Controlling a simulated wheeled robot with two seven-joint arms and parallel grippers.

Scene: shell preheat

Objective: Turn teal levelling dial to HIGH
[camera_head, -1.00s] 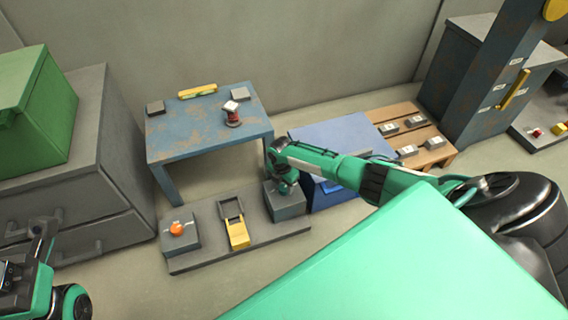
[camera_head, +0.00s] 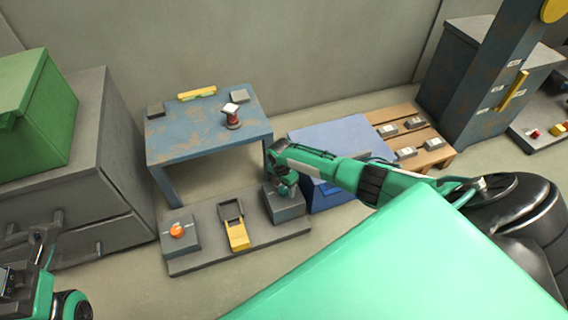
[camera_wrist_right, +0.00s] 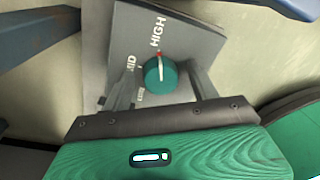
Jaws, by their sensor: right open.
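The teal levelling dial (camera_wrist_right: 160,75) sits on a grey box (camera_wrist_right: 190,38), which also shows in the head view (camera_head: 286,208). Its white pointer line points up toward the word HIGH, with a red mark at its tip. The word MID is partly visible to the left. My right gripper (camera_wrist_right: 162,82) is open, with one finger on each side of the dial and gaps showing between. In the head view my right gripper (camera_head: 285,187) is over the grey box and hides the dial. My left gripper (camera_head: 42,240) is at the lower left edge, far from the dial.
The same grey base holds a yellow-handled latch (camera_head: 236,232) and a box with an orange knob (camera_head: 177,231). A blue table (camera_head: 190,134) stands behind, and a blue box (camera_head: 340,135) stands close to the right. A wooden pallet (camera_head: 448,152) lies beyond.

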